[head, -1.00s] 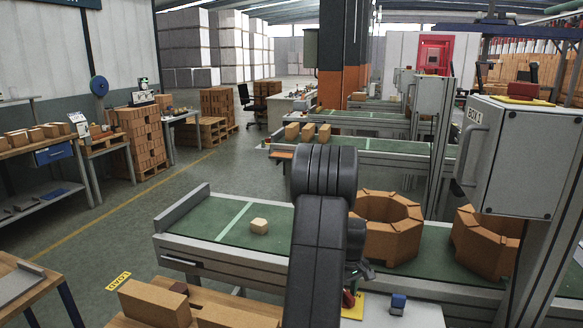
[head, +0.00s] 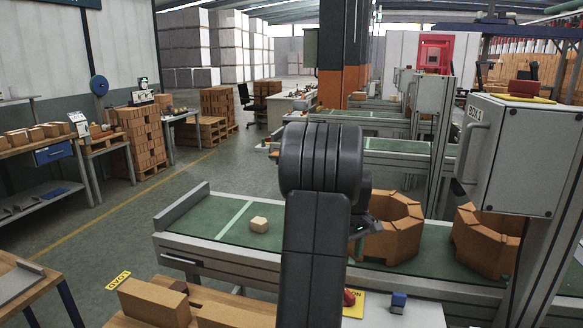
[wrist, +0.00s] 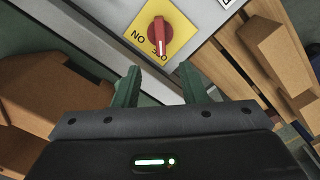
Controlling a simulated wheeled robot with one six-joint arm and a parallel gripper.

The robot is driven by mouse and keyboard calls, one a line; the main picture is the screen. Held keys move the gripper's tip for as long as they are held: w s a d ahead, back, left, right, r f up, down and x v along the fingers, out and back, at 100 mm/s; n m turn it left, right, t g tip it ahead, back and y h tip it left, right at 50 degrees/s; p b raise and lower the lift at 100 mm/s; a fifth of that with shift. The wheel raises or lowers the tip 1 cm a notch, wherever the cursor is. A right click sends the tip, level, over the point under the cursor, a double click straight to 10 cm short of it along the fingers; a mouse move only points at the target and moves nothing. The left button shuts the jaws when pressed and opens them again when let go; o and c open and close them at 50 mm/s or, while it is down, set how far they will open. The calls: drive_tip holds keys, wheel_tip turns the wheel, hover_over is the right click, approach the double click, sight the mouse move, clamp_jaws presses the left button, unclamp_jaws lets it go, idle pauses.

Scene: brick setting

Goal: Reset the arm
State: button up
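My gripper (wrist: 157,87) shows in the wrist view with its two green fingers spread apart and nothing between them. In the head view my arm stands upright in the middle, and my gripper shows only in small part at the right of the arm, in front of the octagonal brick ring; its fingertips cannot be made out there. Beyond the fingers in the wrist view is a red rotary knob (wrist: 160,36) on a yellow plate (wrist: 181,25). The knob also shows in the head view (head: 349,298), low beside my arm and apart from the gripper.
A green conveyor (head: 205,222) crosses ahead, carrying a pale block (head: 259,224) and two octagonal brick rings (head: 395,232) (head: 485,240). Long bricks (head: 155,303) lie front left. A grey control box (head: 512,155) stands right.

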wheel_tip(320, 180, down, 13)
drive_tip(key=shift+s+f+p, duration=0.1)
drive_tip(key=shift+f+p, duration=0.05)
drive_tip(key=shift+p, duration=0.15)
drive_tip(key=shift+f+m+p, duration=0.15)
drive_tip(key=shift+m+p, duration=0.15)
drive_tip(key=shift+m, duration=0.4)
drive_tip(key=m+p, duration=0.1)
drive_tip(key=m, duration=0.3)
drive_tip(key=shift+m+p, duration=1.1)
drive_tip(key=shift+m, duration=0.7)
